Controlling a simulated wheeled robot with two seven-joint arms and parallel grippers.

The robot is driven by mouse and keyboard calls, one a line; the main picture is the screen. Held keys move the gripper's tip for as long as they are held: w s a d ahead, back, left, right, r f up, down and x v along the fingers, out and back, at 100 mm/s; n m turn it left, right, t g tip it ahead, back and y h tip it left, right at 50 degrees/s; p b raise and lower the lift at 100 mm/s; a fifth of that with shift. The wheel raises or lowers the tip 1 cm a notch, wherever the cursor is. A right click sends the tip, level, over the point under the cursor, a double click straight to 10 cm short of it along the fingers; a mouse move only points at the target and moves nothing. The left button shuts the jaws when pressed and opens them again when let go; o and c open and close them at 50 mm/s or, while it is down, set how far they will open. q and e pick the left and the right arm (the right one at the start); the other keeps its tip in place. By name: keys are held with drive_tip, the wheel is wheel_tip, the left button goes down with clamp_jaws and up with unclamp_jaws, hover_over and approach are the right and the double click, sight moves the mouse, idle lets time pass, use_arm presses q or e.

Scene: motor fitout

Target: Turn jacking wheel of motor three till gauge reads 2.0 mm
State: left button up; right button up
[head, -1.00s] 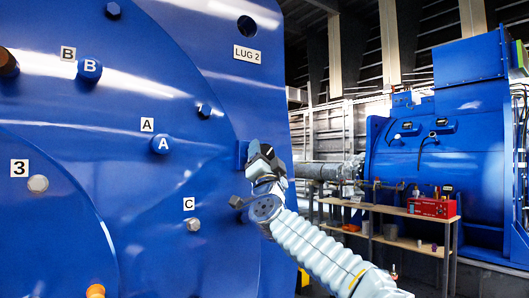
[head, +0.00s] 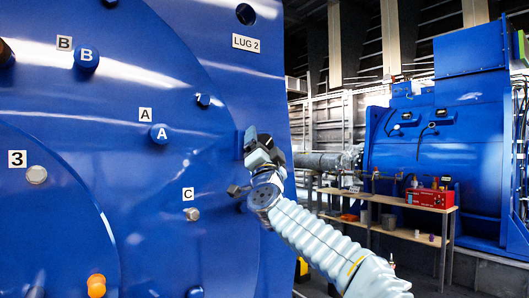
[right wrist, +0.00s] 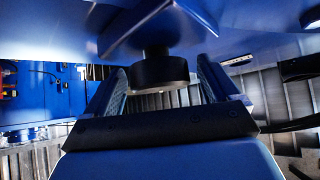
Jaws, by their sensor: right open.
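The large blue motor (head: 140,190) with a "3" label (head: 17,158) fills the left of the head view. My right gripper (head: 258,148) is at the motor's right edge, below the "LUG 2" label (head: 246,43). In the right wrist view the right gripper (right wrist: 162,92) is open, its two fingers on either side of a dark round knob (right wrist: 160,72) under a blue part. I cannot tell whether the knob is the jacking wheel, or whether the fingers touch it. I see no readable gauge. My left gripper is out of view.
Blue bolts A (head: 159,133) and B (head: 86,56) and a metal bolt (head: 192,214) by label C stick out of the motor face. A wooden workbench (head: 410,235) with a red box (head: 430,197) stands at the right, before another blue machine (head: 440,160).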

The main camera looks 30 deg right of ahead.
drive_tip(key=b+v, duration=0.5)
drive_tip(key=v, duration=0.8)
drive_tip(key=shift+s+f+b, duration=0.2)
drive_tip(key=shift+s+b, duration=0.1)
drive_tip(key=shift+a, duration=0.1)
